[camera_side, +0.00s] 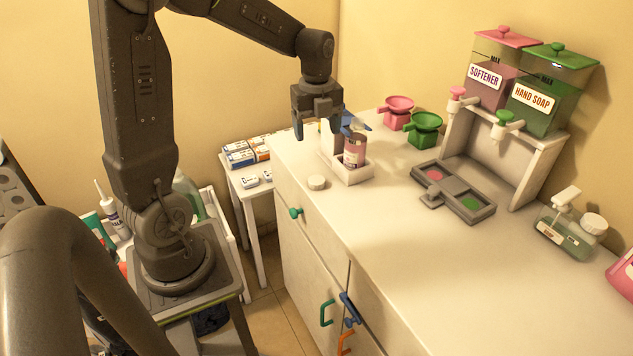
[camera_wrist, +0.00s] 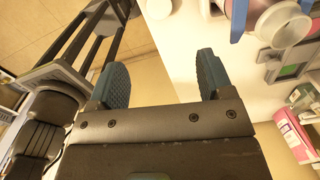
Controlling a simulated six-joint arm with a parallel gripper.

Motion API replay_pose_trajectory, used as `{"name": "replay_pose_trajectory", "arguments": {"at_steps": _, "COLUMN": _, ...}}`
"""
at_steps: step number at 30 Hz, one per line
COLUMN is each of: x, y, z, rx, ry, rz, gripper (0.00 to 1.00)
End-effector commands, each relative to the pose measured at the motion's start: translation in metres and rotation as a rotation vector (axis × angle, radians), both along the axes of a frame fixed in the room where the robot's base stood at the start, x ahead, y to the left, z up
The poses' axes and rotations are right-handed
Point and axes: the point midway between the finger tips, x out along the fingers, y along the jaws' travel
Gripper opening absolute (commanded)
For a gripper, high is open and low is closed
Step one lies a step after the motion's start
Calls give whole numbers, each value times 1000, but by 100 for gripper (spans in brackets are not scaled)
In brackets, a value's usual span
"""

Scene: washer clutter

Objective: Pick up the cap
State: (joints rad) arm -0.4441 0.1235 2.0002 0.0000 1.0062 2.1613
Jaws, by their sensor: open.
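A small round white cap (camera_side: 317,182) lies flat on the counter near its left edge, in front of the white holder. In the wrist view the cap (camera_wrist: 157,9) is partly cut off at the top edge, beyond the fingers. My gripper (camera_side: 322,127) is above the counter's back left part, higher than the cap and apart from it. In the wrist view its two blue fingers (camera_wrist: 162,72) are spread wide with nothing between them.
A bottle with pink contents (camera_side: 354,150) stands in the white holder (camera_side: 354,175) close to my gripper. Pink and green funnels (camera_side: 424,122), a dark two-well tray (camera_side: 453,188) and dispensers (camera_side: 540,95) stand to the right. The counter's front middle is clear.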

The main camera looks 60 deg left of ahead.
Motion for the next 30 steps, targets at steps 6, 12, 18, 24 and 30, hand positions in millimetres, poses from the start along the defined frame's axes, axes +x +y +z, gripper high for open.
{"name": "replay_pose_trajectory", "arguments": {"at_steps": 6, "x": 2, "y": 6, "z": -20, "rx": -7, "ry": 16, "rz": -53, "gripper": 74}}
{"name": "replay_pose_trajectory", "arguments": {"at_steps": 12, "x": 1, "y": 5, "z": -60, "rx": -8, "ry": 17, "rz": -51, "gripper": 74}}
{"name": "replay_pose_trajectory", "arguments": {"at_steps": 18, "x": 1, "y": 5, "z": -86, "rx": -7, "ry": 13, "rz": -50, "gripper": 74}}
{"name": "replay_pose_trajectory", "arguments": {"at_steps": 24, "x": 1, "y": 5, "z": -99, "rx": -7, "ry": 13, "rz": -50, "gripper": 74}}
{"name": "replay_pose_trajectory", "arguments": {"at_steps": 30, "x": 1, "y": 5, "z": -129, "rx": -7, "ry": 16, "rz": -50, "gripper": 74}}
